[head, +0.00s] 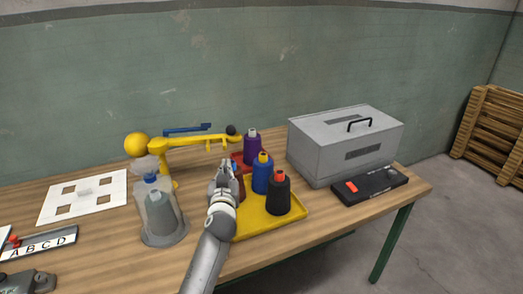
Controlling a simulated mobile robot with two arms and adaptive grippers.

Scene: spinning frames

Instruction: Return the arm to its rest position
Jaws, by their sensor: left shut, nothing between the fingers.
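My left arm rises from the bottom edge near the middle of the head view. Its gripper (226,165) is shut with nothing held, over the left part of the yellow tray (248,228). My right gripper does not show.
A yellow arm-like stand (190,141) is behind the gripper. A grey metal box (333,150) and a black case (369,187) stand right. A white board (112,188) lies left.

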